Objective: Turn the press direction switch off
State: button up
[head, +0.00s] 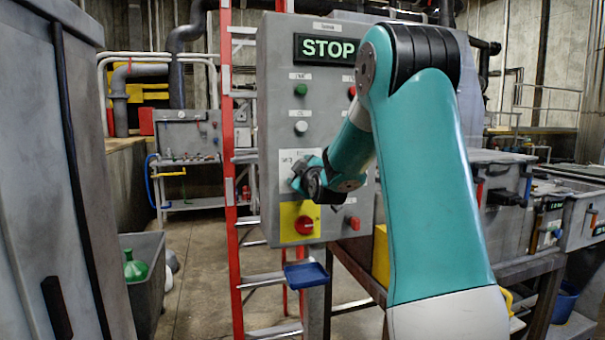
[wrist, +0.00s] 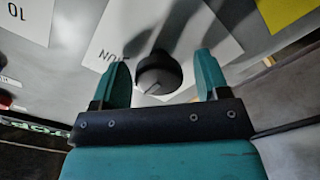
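A grey control panel (head: 278,110) with a lit STOP display (head: 327,48) stands in front of me. In the wrist view a black rotary switch knob (wrist: 158,74) with a pale pointer line sits on a white label plate (wrist: 190,30) with dark lettering, part of it reading "UN". My gripper (wrist: 162,85) is open, with one teal finger on each side of the knob. I cannot tell whether the fingers touch it. In the head view my gripper (head: 300,178) is at the panel's white plate (head: 288,158), and my wrist hides the knob.
A red rotary switch (head: 304,225) on a yellow plate (head: 288,228) is just below my gripper. A green button (head: 301,90), a white button (head: 301,128) and red buttons (head: 352,223) are also on the panel. A red ladder (head: 229,130) stands left of it.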

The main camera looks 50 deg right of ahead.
jog(key=b+v, duration=0.5)
jog(key=v, duration=1.2)
jog(key=shift+s+b, duration=0.2)
jog(key=shift+b, duration=0.1)
jog(key=w+a+f+n+g+y, duration=0.15)
jog(key=a+f+y, duration=0.25)
jog(key=a, duration=0.4)
jog(key=a+f+g+y, duration=0.2)
jog(key=a+f+y, duration=0.15)
jog(key=a, duration=0.45)
jog(key=w+a+f+n+g+y, duration=0.1)
jog(key=a+f+g+y, duration=0.15)
jog(key=a+y, duration=0.45)
jog(key=s+a+f+g, duration=0.3)
jog(key=s+a+g, duration=0.1)
jog(key=s+a, duration=0.3)
jog(key=s+a+f+g+p, duration=0.1)
jog(key=s+a+f+g, duration=0.2)
jog(key=s+a+g, duration=0.2)
jog(key=s+a+n, duration=0.1)
jog(key=s+a, duration=0.1)
jog(key=s, duration=0.1)
jog(key=shift+s+h, duration=0.35)
jog(key=shift+s, duration=0.05)
